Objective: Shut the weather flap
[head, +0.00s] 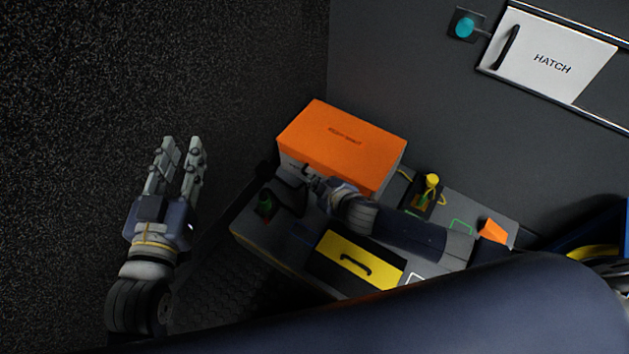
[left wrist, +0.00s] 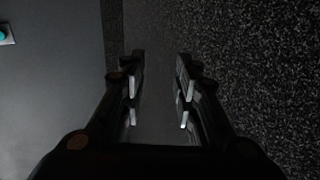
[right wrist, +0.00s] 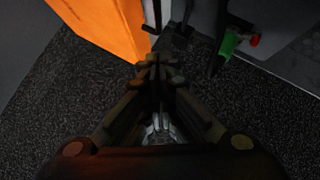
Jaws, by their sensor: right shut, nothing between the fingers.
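An orange-topped box (head: 343,138) with a pale front stands at the back left of the grey bench; its small lettering is unreadable. No part is clearly labelled as the weather flap, so I cannot tell which part it is. My right gripper (head: 308,178) is shut and empty by the box's front left corner, with its arm lying across the bench. The right wrist view shows its closed fingers (right wrist: 158,65) just below the orange face (right wrist: 105,22); I cannot tell whether they touch. My left gripper (head: 182,145) is open and empty, well left of the bench.
On the bench (head: 262,238) are a yellow panel with a dark handle (head: 357,262), a yellow-capped fitting (head: 431,182), a green part (head: 265,206) and an orange piece (head: 493,231). A white hatch (head: 553,60) and teal knob (head: 464,27) are on the wall. Floor left is clear.

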